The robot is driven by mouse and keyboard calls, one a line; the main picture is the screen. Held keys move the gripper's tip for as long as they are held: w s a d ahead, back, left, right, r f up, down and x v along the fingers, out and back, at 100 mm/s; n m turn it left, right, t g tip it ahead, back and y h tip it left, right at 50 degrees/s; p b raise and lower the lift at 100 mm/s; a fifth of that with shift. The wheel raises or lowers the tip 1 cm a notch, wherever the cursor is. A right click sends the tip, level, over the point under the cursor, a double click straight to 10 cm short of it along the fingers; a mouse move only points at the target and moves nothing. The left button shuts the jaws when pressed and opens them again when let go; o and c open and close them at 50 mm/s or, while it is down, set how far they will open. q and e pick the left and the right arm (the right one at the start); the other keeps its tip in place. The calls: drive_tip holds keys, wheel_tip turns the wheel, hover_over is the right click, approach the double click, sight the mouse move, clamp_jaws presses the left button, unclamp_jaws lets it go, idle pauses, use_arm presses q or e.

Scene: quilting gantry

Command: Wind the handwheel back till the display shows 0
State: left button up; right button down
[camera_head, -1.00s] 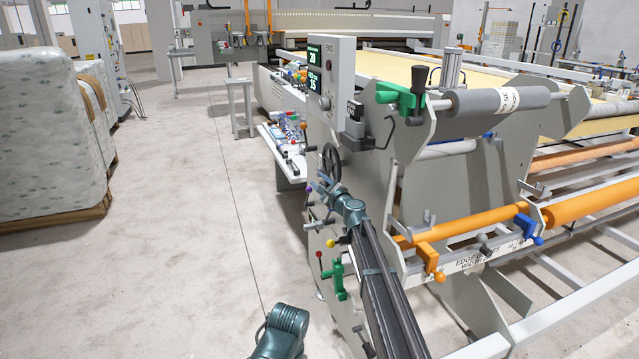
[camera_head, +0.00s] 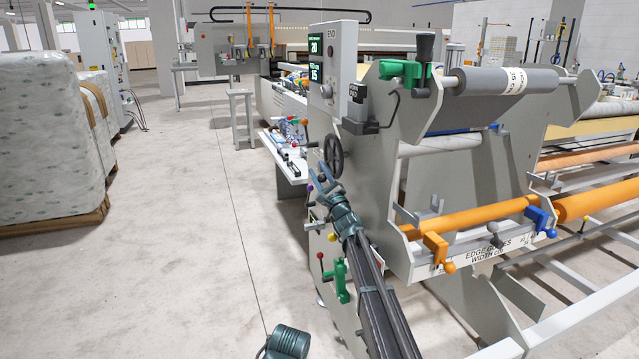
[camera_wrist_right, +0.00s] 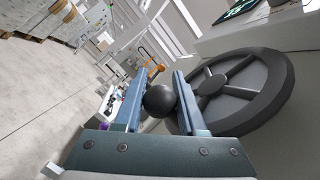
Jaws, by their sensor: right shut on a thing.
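The dark spoked handwheel (camera_head: 333,154) is on the front face of the grey machine end panel, below the display. It shows large at the right of the wrist view (camera_wrist_right: 265,92). My right gripper (camera_head: 321,178) is at the wheel's lower left in the head view. In the wrist view its two blue fingers are shut on the round black knob (camera_wrist_right: 160,100) of the handwheel. The display (camera_head: 315,58) has green digits that appear to read 20 on top and 15 below. My left gripper is not in view.
A green crank (camera_head: 340,281) and small coloured knobs sit below the wheel, close to my right arm. A side table (camera_head: 289,172) with small items stands behind the wheel. Wrapped stacks (camera_head: 50,140) are at the left. The floor between is clear.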

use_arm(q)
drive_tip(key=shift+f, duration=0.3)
use_arm(e)
drive_tip(key=shift+a, duration=0.1)
drive_tip(key=c, duration=0.8)
unclamp_jaws()
drive_tip(key=shift+w, duration=0.1)
use_arm(q)
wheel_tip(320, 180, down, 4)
drive_tip(key=b, duration=0.3)
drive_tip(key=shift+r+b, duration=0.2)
drive_tip(key=shift+b, duration=0.1)
use_arm(e)
drive_tip(key=v, duration=0.7)
drive_tip(key=shift+s+f, duration=0.2)
